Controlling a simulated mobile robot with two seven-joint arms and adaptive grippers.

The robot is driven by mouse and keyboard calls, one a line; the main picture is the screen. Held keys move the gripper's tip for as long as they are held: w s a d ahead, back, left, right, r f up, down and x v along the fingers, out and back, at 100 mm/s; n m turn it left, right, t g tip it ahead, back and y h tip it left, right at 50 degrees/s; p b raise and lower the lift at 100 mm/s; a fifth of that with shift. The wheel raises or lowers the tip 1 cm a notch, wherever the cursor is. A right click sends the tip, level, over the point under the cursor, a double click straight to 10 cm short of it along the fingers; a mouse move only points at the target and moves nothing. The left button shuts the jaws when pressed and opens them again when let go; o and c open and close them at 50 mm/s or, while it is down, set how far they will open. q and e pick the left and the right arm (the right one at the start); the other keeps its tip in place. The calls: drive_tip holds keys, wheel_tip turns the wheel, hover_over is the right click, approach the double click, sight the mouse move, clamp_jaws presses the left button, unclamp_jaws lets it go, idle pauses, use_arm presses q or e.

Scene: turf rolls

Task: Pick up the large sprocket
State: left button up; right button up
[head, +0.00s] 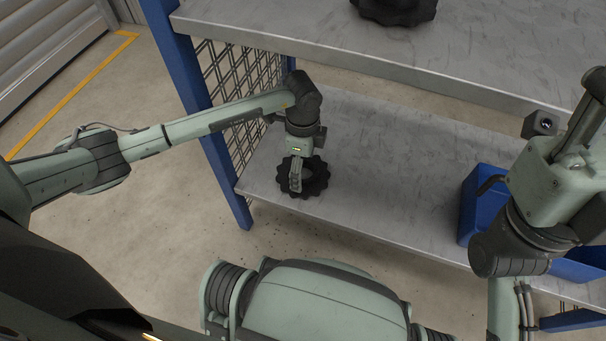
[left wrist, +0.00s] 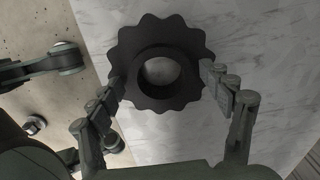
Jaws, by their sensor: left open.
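A black toothed sprocket (head: 316,178) with a round centre hole lies on the lower metal shelf near its left front corner. It also shows in the left wrist view (left wrist: 160,45), where its hole shows the pale shelf. My left gripper (head: 296,188) is over the sprocket. In the left wrist view its two open fingers (left wrist: 164,92) stand on either side of the sprocket; I cannot tell if they touch it. A second dark toothed part (head: 396,8) sits on the upper shelf, cut off by the top edge. My right arm is at the right; its fingertips are not clearly visible.
The lower shelf (head: 390,180) is clear between the sprocket and a blue bin (head: 482,205) at the right. The upper shelf (head: 300,25) overhangs the back. A blue post (head: 190,75) and wire mesh (head: 240,75) stand left of the arm's end.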

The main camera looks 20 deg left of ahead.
use_arm(q)
drive_tip(key=shift+f, duration=0.2)
drive_tip(key=c, duration=1.6)
drive_tip(key=shift+w, duration=0.1)
drive_tip(key=shift+c, duration=0.4)
drive_tip(key=shift+r, duration=0.2)
